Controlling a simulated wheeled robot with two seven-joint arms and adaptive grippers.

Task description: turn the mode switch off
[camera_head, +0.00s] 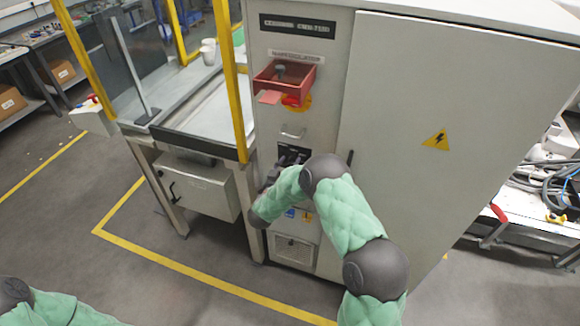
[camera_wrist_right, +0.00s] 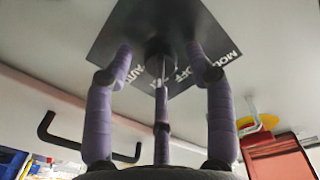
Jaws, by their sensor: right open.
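The mode switch shows in the right wrist view as a dark knob (camera_wrist_right: 160,48) on a dark square plate (camera_wrist_right: 178,22) with white lettering. "OFF" and "AUTO" are readable; another word is partly covered. My right gripper (camera_wrist_right: 161,66) is open, its purple-wrapped fingers spread around the knob, with a third finger below it. I cannot tell whether any finger touches it, nor where the knob points. In the head view, the plate (camera_head: 292,150) is on the grey cabinet front, partly hidden by my right gripper and green-sleeved arm. My left gripper is out of view.
A dark handle (camera_wrist_right: 75,140) is near the fingers in the wrist view. Above the switch, a red tray (camera_head: 285,80) juts from the cabinet (camera_head: 440,85). A yellow-framed bench (camera_head: 205,110) stands close on the left. Floor in front is clear.

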